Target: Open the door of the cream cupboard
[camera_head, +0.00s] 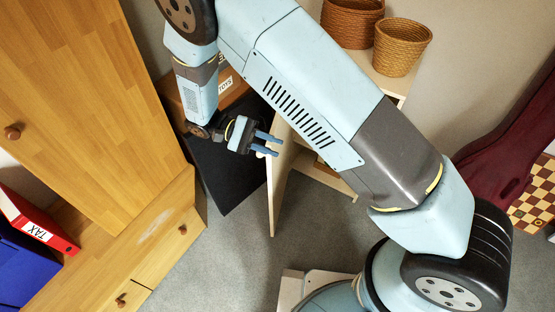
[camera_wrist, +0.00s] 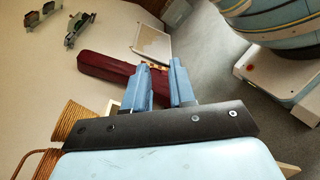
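The cream cupboard (camera_head: 397,84) stands at the back, partly hidden behind my arm. Its door (camera_head: 281,178) stands swung out from the body, seen nearly edge-on, and part of the shelved inside shows to its right. My gripper (camera_head: 272,143) is beside the door's upper part, with its two fingers pointing right toward it. In the wrist view, the fingers (camera_wrist: 160,88) are apart with a gap between them, and nothing is clearly held. I cannot tell whether a finger touches the door. The door's handle is not clearly visible.
Two wicker baskets (camera_head: 402,47) stand on the cupboard top. A wooden cabinet (camera_head: 80,90) fills the left, with a red binder (camera_head: 38,222) on its lower ledge. A dark red case (camera_head: 500,135) leans at right. Grey floor (camera_head: 235,250) is clear in front.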

